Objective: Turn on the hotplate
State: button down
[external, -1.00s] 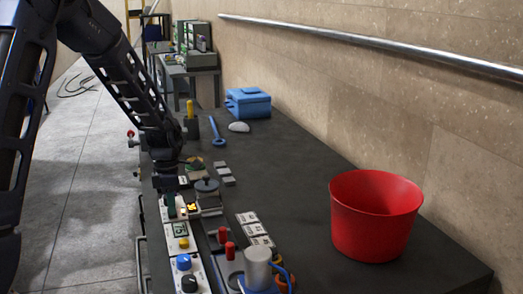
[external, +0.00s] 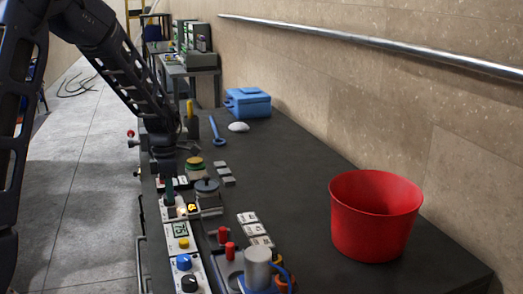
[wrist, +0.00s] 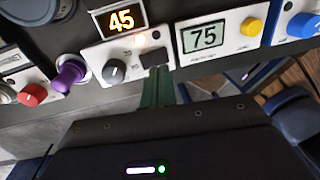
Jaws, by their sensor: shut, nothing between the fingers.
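A white control panel (wrist: 90,60) with an orange display reading 45 (wrist: 121,18) and a dark knob (wrist: 114,71) shows in the wrist view. A black rocker-like switch (wrist: 154,58) is on its right part, with a small reddish light above it. My gripper (wrist: 158,80) has its green fingers together, with the tips at the lower edge of this switch; I cannot tell if they touch. In the external view my gripper (external: 169,190) points down over the front-edge panels, beside a dark round-topped device (external: 207,188). Which device is the hotplate is not clear.
A second panel with a display reading 75 (wrist: 203,36) and a yellow button (wrist: 251,26) adjoins on the right. A purple knob (wrist: 72,74) and a red knob (wrist: 33,95) are at the left. A red bucket (external: 375,230) stands on the bench's right side.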

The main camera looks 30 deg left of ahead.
aim_at(173, 217)
notch_tip(173, 217, up, 10)
jog(key=s+d, duration=0.1)
jog(key=shift+r, duration=0.25)
jog(key=shift+d, duration=0.1)
jog(key=shift+s, duration=0.1)
jog(key=s+d+r+m+t, duration=0.3)
jog(key=s+r+m, duration=0.8)
jog(key=s+m, duration=0.3)
jog(key=s+d+m+t, duration=0.1)
jog(key=s+m+t, duration=0.1)
jog(key=s+m, duration=1.1)
jog(key=s, duration=0.5)
jog(key=shift+d+r+y, duration=0.3)
jog(key=shift+r+y, duration=0.1)
jog(key=c, duration=2.2)
grip_release()
jog(key=shift+s, duration=0.1)
